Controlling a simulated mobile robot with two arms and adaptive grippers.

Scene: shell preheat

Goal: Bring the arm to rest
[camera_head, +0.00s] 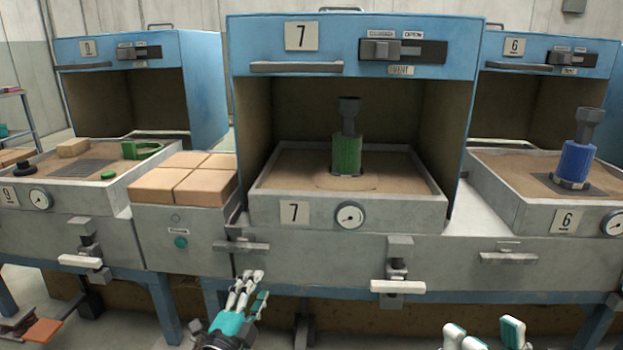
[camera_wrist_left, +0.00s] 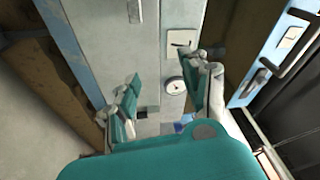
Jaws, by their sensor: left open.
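My left gripper (camera_head: 248,284) is in front of the bench, below a short grey bar handle (camera_head: 240,247) left of station 7. It looks empty. In the left wrist view the two teal-padded fingers stand well apart (camera_wrist_left: 162,82), with nothing between them but the grey bench front and a dial (camera_wrist_left: 176,86) beyond. My right gripper (camera_head: 484,332) is at the bottom edge, right of centre. Only its fingertips show, spread apart with nothing visible between them; the rest is cut off.
Station 7's open blue hood (camera_head: 260,50) stands over a sand tray (camera_head: 408,185) holding a green cylinder (camera_head: 346,154). Station 6 holds a blue cylinder (camera_head: 575,163). Brown blocks (camera_head: 185,178) sit left of station 7. A white-tipped lever (camera_head: 398,286) juts out between my grippers.

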